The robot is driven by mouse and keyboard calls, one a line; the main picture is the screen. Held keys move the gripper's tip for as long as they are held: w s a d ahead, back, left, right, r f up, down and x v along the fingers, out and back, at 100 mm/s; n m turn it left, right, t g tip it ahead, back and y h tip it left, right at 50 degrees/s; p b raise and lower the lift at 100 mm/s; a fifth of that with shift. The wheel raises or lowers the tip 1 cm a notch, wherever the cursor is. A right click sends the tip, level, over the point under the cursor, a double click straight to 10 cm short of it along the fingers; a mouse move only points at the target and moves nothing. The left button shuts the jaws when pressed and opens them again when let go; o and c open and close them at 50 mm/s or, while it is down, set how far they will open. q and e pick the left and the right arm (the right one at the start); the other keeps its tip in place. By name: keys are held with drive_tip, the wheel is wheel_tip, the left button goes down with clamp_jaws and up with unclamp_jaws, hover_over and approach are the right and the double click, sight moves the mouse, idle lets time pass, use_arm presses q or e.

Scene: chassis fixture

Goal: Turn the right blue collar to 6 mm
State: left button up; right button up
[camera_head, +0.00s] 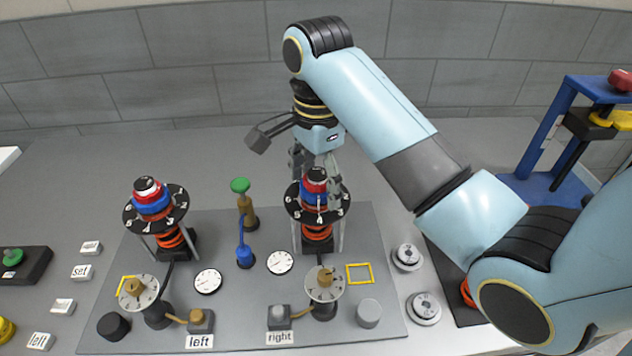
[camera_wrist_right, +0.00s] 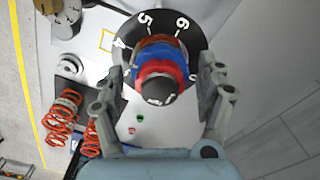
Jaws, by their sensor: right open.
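The right blue collar (camera_head: 316,199) sits below a red ring and black knob, on a black numbered dial (camera_head: 291,200) above an orange spring, on the right post of the fixture. My right gripper (camera_head: 316,172) reaches down from above and behind it. In the right wrist view the blue collar (camera_wrist_right: 147,72) lies between the open fingers of the gripper (camera_wrist_right: 162,90), with the red ring and black knob nearer the camera. I cannot tell whether a finger touches it. The dial digits 4, 5 and 6 show there; I cannot read the exact setting. My left gripper is not in view.
A similar left post with a blue collar (camera_head: 153,204) stands to the left. Between the posts are a green-topped brass knob (camera_head: 240,186) and a blue lever (camera_head: 244,256). A blue stand (camera_head: 553,120) is at far right. Gauges and small knobs fill the front plate.

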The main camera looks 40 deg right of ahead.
drive_tip(key=n+p, duration=0.2)
drive_tip(key=p, duration=0.1)
drive_tip(key=shift+r, duration=0.35)
drive_tip(key=shift+n+p, duration=0.45)
drive_tip(key=shift+n, duration=0.35)
drive_tip(key=n, duration=0.2)
drive_tip(key=shift+f+n, duration=0.35)
drive_tip(key=shift+n, duration=0.05)
drive_tip(key=n, duration=0.2)
drive_tip(key=shift+n, duration=0.3)
drive_tip(key=n, duration=1.4)
